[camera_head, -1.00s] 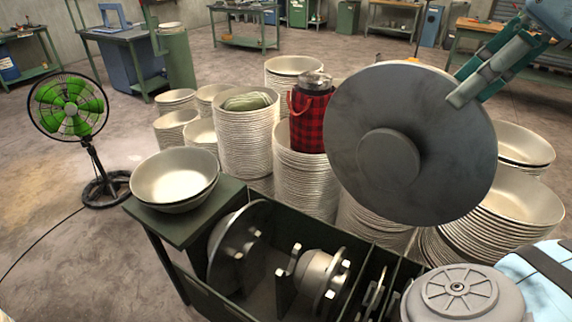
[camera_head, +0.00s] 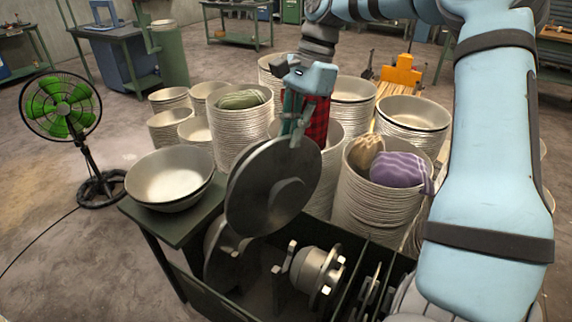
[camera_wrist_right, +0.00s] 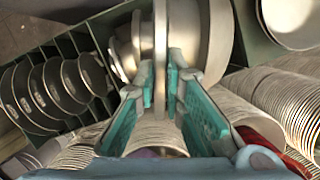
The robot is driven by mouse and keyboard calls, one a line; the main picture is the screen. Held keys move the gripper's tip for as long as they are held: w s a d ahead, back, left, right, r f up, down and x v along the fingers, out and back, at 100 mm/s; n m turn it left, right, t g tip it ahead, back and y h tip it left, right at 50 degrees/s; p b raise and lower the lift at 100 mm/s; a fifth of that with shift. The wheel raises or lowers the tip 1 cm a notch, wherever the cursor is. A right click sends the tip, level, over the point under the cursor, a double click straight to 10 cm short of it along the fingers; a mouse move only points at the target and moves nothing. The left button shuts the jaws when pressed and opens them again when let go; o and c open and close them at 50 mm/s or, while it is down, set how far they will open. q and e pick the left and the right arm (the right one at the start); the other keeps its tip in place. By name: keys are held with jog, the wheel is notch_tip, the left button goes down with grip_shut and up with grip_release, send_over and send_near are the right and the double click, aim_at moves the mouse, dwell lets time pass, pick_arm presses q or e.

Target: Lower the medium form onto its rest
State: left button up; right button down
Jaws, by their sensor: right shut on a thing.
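My right gripper (camera_head: 296,138) is shut on the rim of a grey disc-shaped form with a round hub, the medium form (camera_head: 252,190). The form hangs upright below the fingers, over the left part of the green crate (camera_head: 375,250). In the right wrist view the fingers (camera_wrist_right: 168,88) pinch the form's edge (camera_wrist_right: 160,40). Another large form (camera_head: 216,262) stands in the crate, partly hidden behind the held one. A smaller stepped form (camera_head: 318,270) sits to the right, by white-tipped supports. The held form hides its rest. My left gripper is not in view.
Bowls (camera_head: 170,178) sit on the green side shelf left of the crate. Tall bowl stacks (camera_head: 365,200) stand close behind it, one with cloths (camera_head: 400,170). A green fan (camera_head: 60,107) stands at left. My right arm covers the right side.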

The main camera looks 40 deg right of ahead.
jog(key=w+f+n, duration=0.1)
jog(key=f, duration=0.2)
jog(key=w+f+n, duration=0.1)
jog(key=f, duration=0.2)
jog(key=w+f+n+g, duration=0.1)
jog(key=f+n, duration=0.1)
jog(key=f, duration=0.2)
jog(key=shift+d+h, duration=0.3)
jog(key=shift+d, duration=0.05)
jog(key=shift+f+b, duration=0.75)
jog(key=shift+f, duration=1.2)
jog(key=shift+w+a+b, duration=0.1)
jog(key=shift+b, duration=0.35)
jog(key=shift+f+b, duration=0.3)
jog(key=shift+b, duration=0.15)
jog(key=shift+f+b, duration=0.65)
jog(key=shift+f, duration=0.05)
jog(key=shift+f+b, duration=1.9)
jog(key=shift+f, duration=0.15)
